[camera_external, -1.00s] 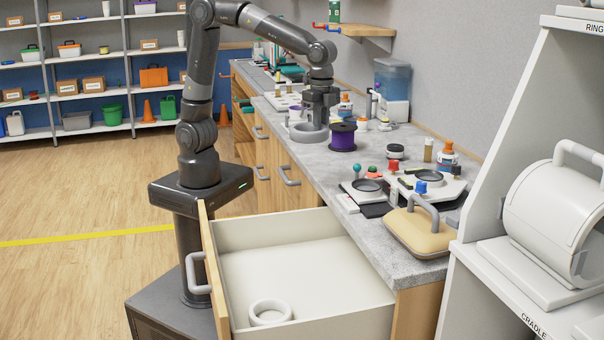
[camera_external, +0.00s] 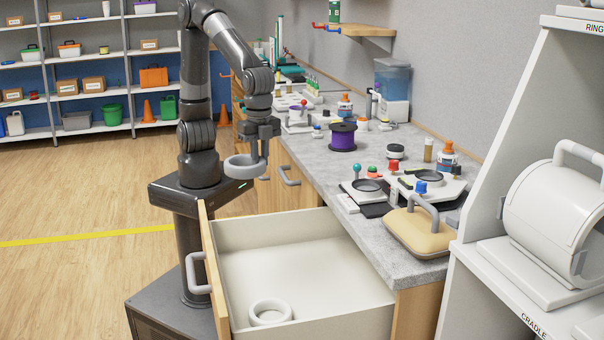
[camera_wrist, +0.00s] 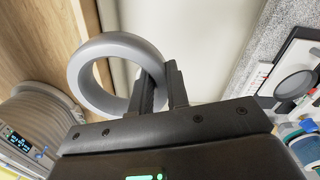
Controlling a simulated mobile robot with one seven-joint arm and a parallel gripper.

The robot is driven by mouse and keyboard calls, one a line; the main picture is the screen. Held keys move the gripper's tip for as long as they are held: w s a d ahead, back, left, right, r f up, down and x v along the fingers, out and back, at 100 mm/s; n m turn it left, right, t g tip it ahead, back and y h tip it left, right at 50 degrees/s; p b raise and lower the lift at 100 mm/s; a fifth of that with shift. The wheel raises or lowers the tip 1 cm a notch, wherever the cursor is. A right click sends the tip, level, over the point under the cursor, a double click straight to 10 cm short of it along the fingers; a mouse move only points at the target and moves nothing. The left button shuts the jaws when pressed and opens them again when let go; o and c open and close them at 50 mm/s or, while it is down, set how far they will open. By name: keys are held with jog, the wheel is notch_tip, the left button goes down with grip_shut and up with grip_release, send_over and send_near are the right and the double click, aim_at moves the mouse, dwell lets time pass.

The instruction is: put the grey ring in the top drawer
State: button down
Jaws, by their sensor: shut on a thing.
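My gripper (camera_external: 265,157) is shut on the grey ring (camera_external: 243,167) by its rim. The ring hangs in the air in front of the counter's drawer fronts, above and behind the open drawer. In the wrist view the ring (camera_wrist: 88,92) sits at the left of my fingers (camera_wrist: 162,85), one finger inside the ring's hole. The open top drawer (camera_external: 345,235) is pulled out at the near end of the counter, with a pale interior. A white ring (camera_external: 270,312) lies on its floor near the front.
The counter (camera_external: 315,165) holds a purple spool (camera_external: 343,136), devices with coloured knobs (camera_external: 368,188) and a beige case with a grey handle (camera_external: 415,232). The drawer's front panel (camera_external: 209,270) stands upright at the left. Most of the drawer floor is clear.

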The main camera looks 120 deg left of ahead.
aim_at(265, 269)
notch_tip(265, 269, down, 33)
jog(key=shift+r, duration=0.1)
dwell(0.4)
jog(key=c, duration=1.8)
grip_release()
jog(key=o, duration=0.4)
